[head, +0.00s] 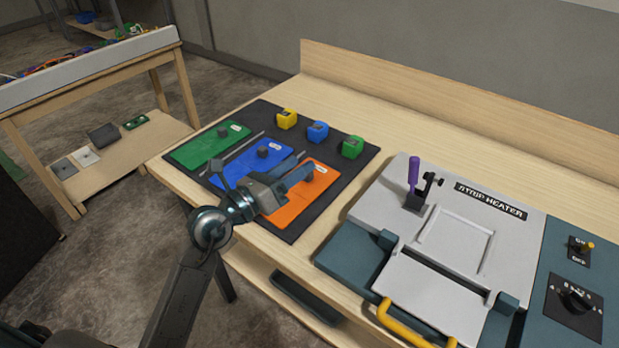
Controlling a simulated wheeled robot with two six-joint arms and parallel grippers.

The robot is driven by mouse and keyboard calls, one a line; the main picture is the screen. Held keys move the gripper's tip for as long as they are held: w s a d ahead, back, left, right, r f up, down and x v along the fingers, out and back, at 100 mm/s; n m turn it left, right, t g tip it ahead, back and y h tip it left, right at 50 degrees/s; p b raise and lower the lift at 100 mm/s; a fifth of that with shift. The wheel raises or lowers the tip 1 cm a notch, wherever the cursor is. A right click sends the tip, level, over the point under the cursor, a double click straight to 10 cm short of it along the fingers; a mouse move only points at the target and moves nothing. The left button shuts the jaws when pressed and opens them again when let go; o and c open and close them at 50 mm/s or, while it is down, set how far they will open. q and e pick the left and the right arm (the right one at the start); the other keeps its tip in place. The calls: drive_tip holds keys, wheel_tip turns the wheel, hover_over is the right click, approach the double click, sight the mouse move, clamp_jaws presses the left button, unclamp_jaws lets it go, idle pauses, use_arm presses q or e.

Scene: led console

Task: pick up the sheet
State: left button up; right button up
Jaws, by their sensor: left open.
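Three flat rectangular sheets with small dark knobs and white labels lie on a dark mat (359,166): a green sheet (205,149), a blue sheet (232,173) and an orange sheet (290,211). My left gripper (301,167) is open, over the border between the blue and orange sheets, with its fingers pointing toward the orange sheet's knob (309,177). The gripper hides parts of both sheets. I cannot tell whether its fingers touch the knob. My right gripper is out of view.
Yellow (287,118), blue (317,132) and green (352,146) blocks stand along the mat's back edge. A strip heater (465,205) with a yellow handle (402,325) and a purple-handled tool (413,174) is to the right, beside a dial panel (574,300). The bench behind is clear.

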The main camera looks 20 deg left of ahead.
use_arm(q)
drive_tip(key=w+a+f+m+g+y, duration=0.1)
drive_tip(key=f, duration=0.1)
drive_tip(key=w+a+f+m+g+y, duration=0.1)
drive_tip(key=f+y, duration=0.1)
drive_tip(key=w+a+f+m+g+y, duration=0.1)
drive_tip(key=a+f+y, duration=0.1)
drive_tip(key=shift+w+f+g, duration=0.2)
drive_tip(key=shift+w+g, duration=0.15)
drive_tip(key=shift+g, duration=0.05)
drive_tip(key=shift+w+a+f, duration=0.1)
drive_tip(key=shift+w+f, duration=0.15)
drive_tip(key=p, duration=0.1)
hover_over(299, 186)
drive_tip(key=shift+s+f, duration=0.25)
drive_tip(key=shift+f, duration=0.8)
drive_tip(key=shift+w+f+p, duration=0.15)
drive_tip(key=shift+w+p, duration=0.05)
drive_tip(key=shift+p, duration=0.1)
drive_tip(key=x, duration=0.2)
drive_tip(key=p+x, duration=0.1)
drive_tip(key=x, duration=0.1)
drive_tip(key=shift+w+f, duration=0.1)
drive_tip(key=shift+f, duration=0.4)
drive_tip(key=c, duration=1)
clamp_jaws()
drive_tip(key=shift+r, duration=0.1)
